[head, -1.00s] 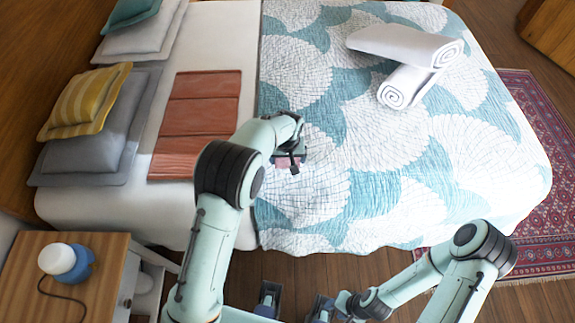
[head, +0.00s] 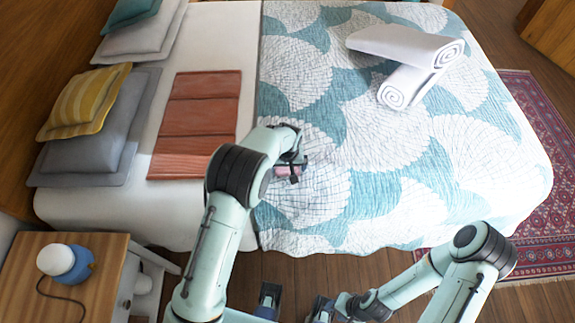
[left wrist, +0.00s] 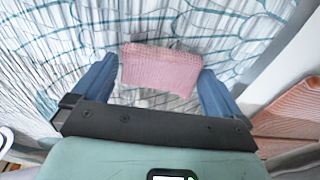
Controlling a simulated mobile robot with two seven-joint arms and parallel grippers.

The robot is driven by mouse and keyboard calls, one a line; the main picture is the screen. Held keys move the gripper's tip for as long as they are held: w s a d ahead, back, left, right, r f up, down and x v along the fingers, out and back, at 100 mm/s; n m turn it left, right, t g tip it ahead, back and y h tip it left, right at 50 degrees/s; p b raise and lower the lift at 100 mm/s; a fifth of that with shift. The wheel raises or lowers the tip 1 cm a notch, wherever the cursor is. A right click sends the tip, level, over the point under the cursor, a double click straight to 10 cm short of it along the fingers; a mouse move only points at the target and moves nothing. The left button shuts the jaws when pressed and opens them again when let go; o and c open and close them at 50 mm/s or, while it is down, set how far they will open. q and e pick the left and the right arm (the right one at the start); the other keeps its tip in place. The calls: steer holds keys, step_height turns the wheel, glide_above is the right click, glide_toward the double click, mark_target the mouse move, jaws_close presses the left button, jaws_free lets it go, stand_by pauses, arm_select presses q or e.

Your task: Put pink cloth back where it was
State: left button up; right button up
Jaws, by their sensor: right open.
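The pink cloth (head: 288,171) is a small folded textured piece. In the left wrist view the pink cloth (left wrist: 161,70) spans the gap between the two blue fingers, its side edges against them. My left gripper (head: 291,172) is shut on it, over the near left part of the patterned quilt. The left gripper (left wrist: 160,82) also fills the lower wrist view. I cannot tell how high the cloth is above the quilt. My right gripper (head: 322,306) is open and low at the bottom of the head view, off the bed.
The bed has a teal and white quilt (head: 400,160), with rolled white towels (head: 405,45) at the far right. A folded terracotta blanket (head: 200,115) lies on the white sheet, beside pillows (head: 85,155). A nightstand (head: 95,260) with a lamp (head: 62,262) stands front left.

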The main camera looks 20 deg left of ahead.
mark_target(287, 173)
arm_select(q)
steer(key=shift+r, duration=0.3)
step_height(287, 173, up, 12)
steer(key=s, duration=0.1)
steer(key=shift+s+d+f+p, duration=0.15)
steer(key=shift+s+d+p, duration=0.1)
steer(key=shift+s+p, duration=0.15)
